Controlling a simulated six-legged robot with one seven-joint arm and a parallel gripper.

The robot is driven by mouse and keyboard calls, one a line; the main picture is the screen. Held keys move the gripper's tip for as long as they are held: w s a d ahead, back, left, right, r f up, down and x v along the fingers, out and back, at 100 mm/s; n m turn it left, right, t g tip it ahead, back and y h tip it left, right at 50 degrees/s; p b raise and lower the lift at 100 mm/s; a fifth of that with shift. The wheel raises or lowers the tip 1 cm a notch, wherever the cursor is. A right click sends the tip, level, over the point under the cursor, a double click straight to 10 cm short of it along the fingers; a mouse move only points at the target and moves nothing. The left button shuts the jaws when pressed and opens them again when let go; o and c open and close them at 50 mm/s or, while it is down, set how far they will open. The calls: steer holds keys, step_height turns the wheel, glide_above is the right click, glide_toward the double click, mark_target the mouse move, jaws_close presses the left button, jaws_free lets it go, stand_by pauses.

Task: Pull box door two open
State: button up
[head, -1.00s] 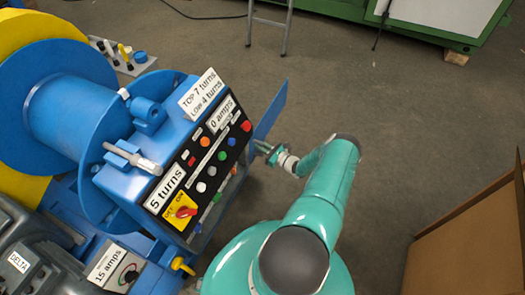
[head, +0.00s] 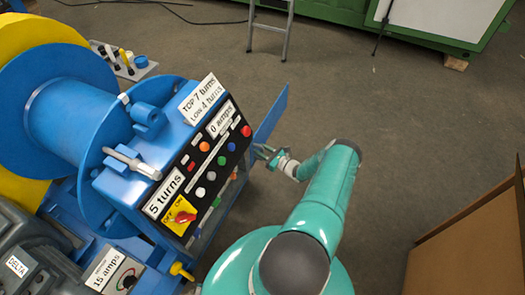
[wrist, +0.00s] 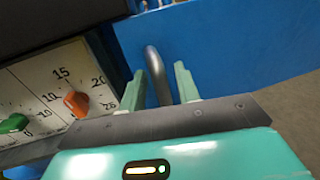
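A blue door panel (head: 270,115) stands out from the right side of the blue control box (head: 190,150), swung partly open. In the wrist view the blue door (wrist: 240,45) fills the upper right, with a curved grey handle (wrist: 158,75) in front of it. My gripper (head: 263,153) is beside the door in the head view. In the wrist view my gripper (wrist: 160,88) is open, with the handle between its two green fingers and visible gaps to it. Whether a finger touches the handle cannot be told. No label naming this door shows.
Dials with an orange knob (wrist: 77,102) and a green knob (wrist: 14,123) lie left of the fingers. A stepladder (head: 270,25) stands at the back, and a brown panel (head: 475,235) at right. The floor right of the door is clear.

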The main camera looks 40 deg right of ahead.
steer(key=s+d, duration=0.2)
steer(key=s, duration=1.1)
steer(key=shift+s, duration=0.3)
